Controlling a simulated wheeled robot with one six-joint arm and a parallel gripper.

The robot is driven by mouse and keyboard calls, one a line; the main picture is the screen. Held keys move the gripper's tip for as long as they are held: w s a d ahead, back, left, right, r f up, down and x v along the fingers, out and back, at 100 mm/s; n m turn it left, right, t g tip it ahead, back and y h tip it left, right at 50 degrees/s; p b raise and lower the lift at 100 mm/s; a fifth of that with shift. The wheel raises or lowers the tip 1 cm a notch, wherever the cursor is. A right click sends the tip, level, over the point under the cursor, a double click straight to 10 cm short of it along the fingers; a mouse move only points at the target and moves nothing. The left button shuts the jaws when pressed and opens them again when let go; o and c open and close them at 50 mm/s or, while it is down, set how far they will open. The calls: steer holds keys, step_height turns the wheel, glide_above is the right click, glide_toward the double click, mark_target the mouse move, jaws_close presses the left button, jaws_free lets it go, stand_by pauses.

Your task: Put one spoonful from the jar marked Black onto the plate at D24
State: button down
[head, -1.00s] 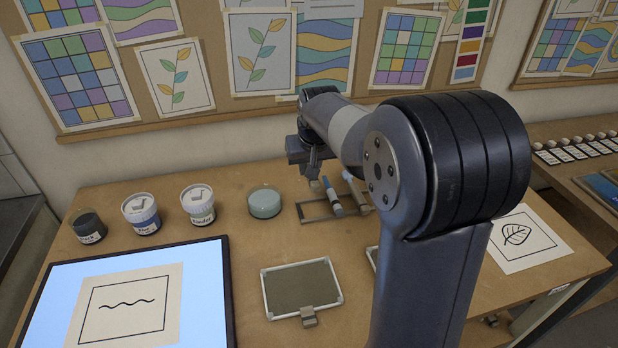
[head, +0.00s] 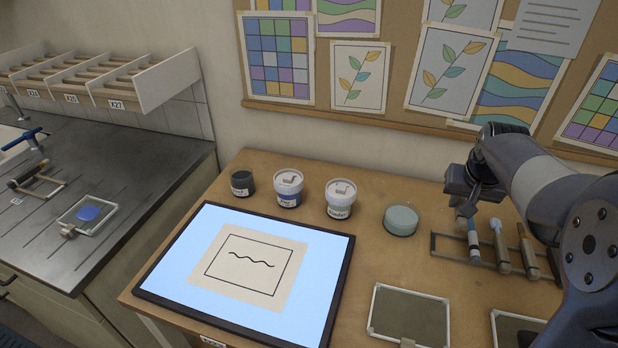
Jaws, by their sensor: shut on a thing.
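A small dark jar (head: 242,183) stands at the back left of the wooden table, with a dark top and a label too small to read surely. My gripper (head: 464,212) is at the right, over the tool rack, shut on the upper end of a tool with a blue-grey and white handle (head: 473,240). The tool's lower end is at the rack; I cannot tell if it is clear of it. A grey framed plate (head: 408,316) lies at the table's front, and a second plate (head: 517,326) is partly cut off. No D24 mark is readable.
A lit panel (head: 182,273) fills the left front. The rack (head: 450,243) holds other tools. A dark counter (head: 125,175) lies left, across a gap.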

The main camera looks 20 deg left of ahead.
steer(key=a+r+m+g+y+p, duration=0.1)
steer(key=a+p, duration=0.1)
steer(key=a, duration=0.6)
steer(key=w+a+m+g+y+p, duration=0.1)
steer(key=a+m+g+y, duration=0.1)
steer(key=a, duration=0.7)
steer(key=w+a+r+m+g+y+p, duration=0.1)
steer(key=a+p, duration=0.1)
steer(key=a, duration=0.7)
steer(key=shift+w+a+r+m+p, duration=0.15)
steer(key=shift+w+r+m+p, duration=0.1)
steer(key=shift+r+m+p, duration=0.1)
steer(key=s+a+r+m+t+y+p, duration=0.1)
steer(key=s+a+m+y+p, duration=0.1)
steer(key=a, duration=0.7)
steer(key=s+a+r+m+t+y+p, duration=0.1)
steer(key=s+a+m+y+p, duration=0.1)
steer(key=a, duration=0.7)
steer(key=s+a+r+m+t+y+p, duration=0.1)
steer(key=a+m+y, duration=0.3)
steer(key=a, duration=0.5)
steer(key=shift+s+r+y+p, duration=0.45)
steer(key=shift+r+y+p, duration=0.15)
steer(key=shift+y+p, duration=0.3)
steer(key=b, duration=0.6)
glide_above(243, 182)
steer(key=s, duration=0.1)
step_height(243, 182, down, 8)
steer(key=shift+f, duration=0.25)
